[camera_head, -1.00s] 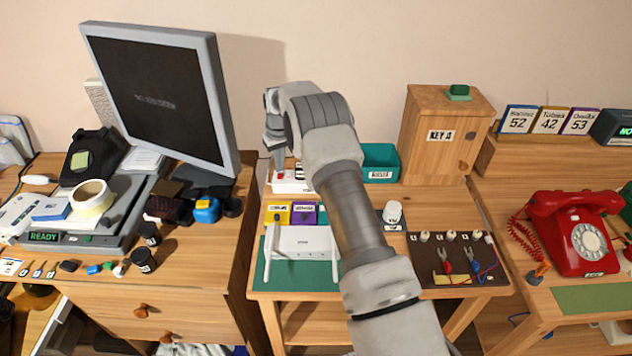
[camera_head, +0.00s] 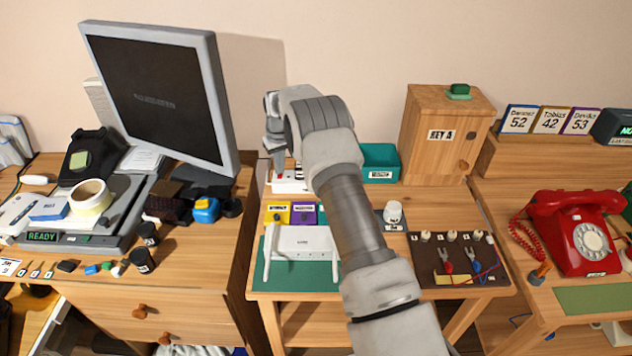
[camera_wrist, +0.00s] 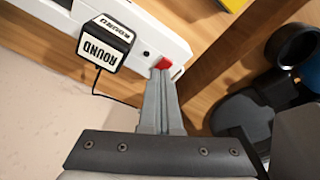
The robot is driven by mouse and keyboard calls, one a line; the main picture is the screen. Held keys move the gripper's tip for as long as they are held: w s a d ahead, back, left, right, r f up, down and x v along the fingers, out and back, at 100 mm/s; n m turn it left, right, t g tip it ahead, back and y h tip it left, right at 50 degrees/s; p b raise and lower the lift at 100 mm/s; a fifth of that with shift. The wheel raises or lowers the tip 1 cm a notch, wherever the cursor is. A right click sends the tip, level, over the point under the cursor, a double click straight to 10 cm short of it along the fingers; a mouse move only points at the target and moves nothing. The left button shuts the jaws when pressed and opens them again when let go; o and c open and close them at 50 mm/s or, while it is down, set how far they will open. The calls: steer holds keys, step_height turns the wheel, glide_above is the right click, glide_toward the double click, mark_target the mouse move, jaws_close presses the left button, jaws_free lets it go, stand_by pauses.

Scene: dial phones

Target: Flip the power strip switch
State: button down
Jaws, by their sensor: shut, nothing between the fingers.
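The white power strip (camera_wrist: 150,30) runs diagonally across the top of the wrist view, with a red switch (camera_wrist: 163,62) near its end. My gripper (camera_wrist: 160,78) is shut and empty, with its fingertips at the red switch; they look to be touching it or just over it. A black plug block labelled "ROUND" (camera_wrist: 105,42) sits in the strip beside the fingers. In the head view the strip (camera_head: 288,186) lies at the back of the middle table, partly hidden by my arm, and my gripper (camera_head: 276,165) points down at its left end.
A white router (camera_head: 303,243) on a green mat and yellow and purple boxes (camera_head: 277,213) stand in front of the strip. A green bin (camera_head: 380,163) and wooden cabinet (camera_head: 445,135) are to the right. The monitor (camera_head: 155,95) stands to the left.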

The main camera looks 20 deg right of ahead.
steer(key=shift+s, duration=0.1)
steer(key=shift+r+p, duration=1.8)
steer(key=shift+r, duration=1.6)
steer(key=s+r+m+t, duration=0.1)
steer(key=s+r, duration=0.7)
steer(key=r, duration=0.5)
steer(key=s+r+t, duration=0.1)
steer(key=s+r, duration=0.8)
steer(key=r, duration=0.3)
steer(key=s+r, duration=0.2)
steer(key=s, duration=0.6)
steer(key=s+r, duration=0.3)
steer(key=s, duration=0.4)
steer(key=s+f+m+t, duration=0.1)
steer(key=s+f, duration=0.3)
steer(key=s, duration=1)
steer(key=shift+s+a+t+p, duration=0.15)
steer(key=shift+s+t+p, duration=0.05)
steer(key=shift+t+p, duration=0.25)
